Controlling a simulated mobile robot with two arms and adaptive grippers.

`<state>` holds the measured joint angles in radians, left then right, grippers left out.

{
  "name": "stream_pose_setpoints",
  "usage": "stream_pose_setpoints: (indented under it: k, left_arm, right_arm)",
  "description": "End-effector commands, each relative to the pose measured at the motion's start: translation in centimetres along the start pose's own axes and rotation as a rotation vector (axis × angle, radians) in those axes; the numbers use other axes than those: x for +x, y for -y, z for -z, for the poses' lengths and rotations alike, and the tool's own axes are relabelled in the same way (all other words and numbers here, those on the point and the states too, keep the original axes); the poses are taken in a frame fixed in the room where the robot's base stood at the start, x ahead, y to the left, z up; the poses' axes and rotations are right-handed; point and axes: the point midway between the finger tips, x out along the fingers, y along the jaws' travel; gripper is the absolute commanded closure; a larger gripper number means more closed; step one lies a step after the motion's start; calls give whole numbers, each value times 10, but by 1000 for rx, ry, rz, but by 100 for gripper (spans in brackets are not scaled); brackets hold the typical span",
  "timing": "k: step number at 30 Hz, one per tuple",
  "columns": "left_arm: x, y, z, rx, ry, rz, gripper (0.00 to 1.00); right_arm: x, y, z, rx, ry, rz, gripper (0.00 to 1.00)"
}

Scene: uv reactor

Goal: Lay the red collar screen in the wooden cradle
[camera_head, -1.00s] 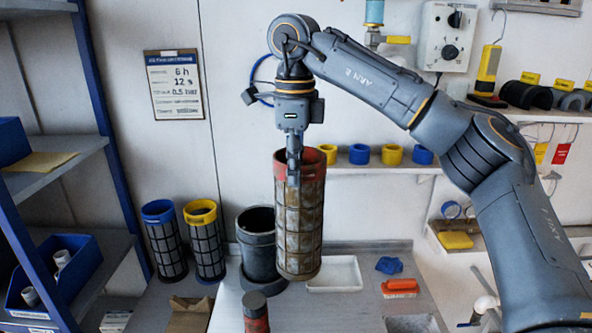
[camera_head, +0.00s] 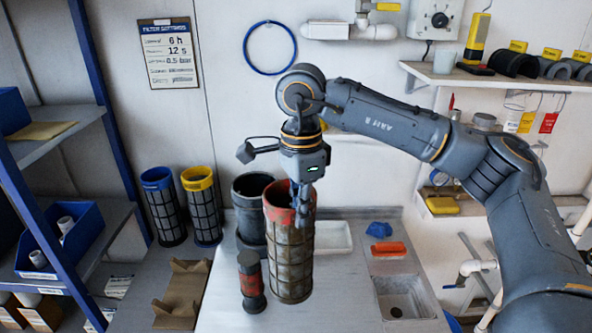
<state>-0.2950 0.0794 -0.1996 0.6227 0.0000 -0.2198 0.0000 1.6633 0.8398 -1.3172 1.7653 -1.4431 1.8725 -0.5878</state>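The red collar screen (camera_head: 290,255) is a tall, dirty mesh cylinder with a worn red rim, upright in the camera_head view. My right gripper (camera_head: 302,203) is above it with its fingers shut on the near right side of the red rim. I cannot tell whether the screen's base is clear of the counter. The wooden cradle (camera_head: 180,297) is a brown notched holder on the counter at the left. It is empty, to the left of the screen. My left gripper is not in view.
A small dark canister with a red band (camera_head: 250,282) stands between the cradle and the screen. A dark grey pot (camera_head: 248,225) stands behind. Blue-collared (camera_head: 160,207) and yellow-collared (camera_head: 201,207) screens stand at the back left. A white tray (camera_head: 332,238) and sink (camera_head: 405,297) lie right.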

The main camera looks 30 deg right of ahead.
Motion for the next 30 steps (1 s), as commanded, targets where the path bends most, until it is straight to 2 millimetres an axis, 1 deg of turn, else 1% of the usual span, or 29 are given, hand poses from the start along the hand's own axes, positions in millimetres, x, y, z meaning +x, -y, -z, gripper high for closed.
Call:
stream_pose_setpoints:
  k: [1,2,3,5,6,8,9,12,15,18,24,30]
  left_arm:
    - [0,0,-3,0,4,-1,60]
    - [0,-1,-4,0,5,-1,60]
    - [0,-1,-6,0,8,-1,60]
    - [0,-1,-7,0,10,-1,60]
    - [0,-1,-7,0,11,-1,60]
    - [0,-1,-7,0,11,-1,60]
    - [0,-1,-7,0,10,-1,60]
    - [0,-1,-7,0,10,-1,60]
    - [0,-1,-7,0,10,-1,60]
    - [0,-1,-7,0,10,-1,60]
    - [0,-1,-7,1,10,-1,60]
    - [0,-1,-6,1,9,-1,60]
  right_arm:
    - [26,-14,-1,-108,-2,-11,100]
    - [41,-22,-3,-185,-2,-13,100]
    - [62,-33,-5,-294,0,-13,100]
    - [94,-49,-9,-462,2,-15,100]
    - [115,-60,-12,-575,3,-14,100]
    - [145,-76,-15,-736,5,-12,100]
    - [164,-85,-18,-837,7,-12,100]
    - [203,-105,-22,-1051,6,-9,100]
    - [235,-119,-26,-1220,5,-6,100]
    - [261,-132,-29,-1363,5,-5,100]
    - [306,-154,-34,-1601,4,-5,100]
    - [306,-154,-37,-1610,6,3,100]
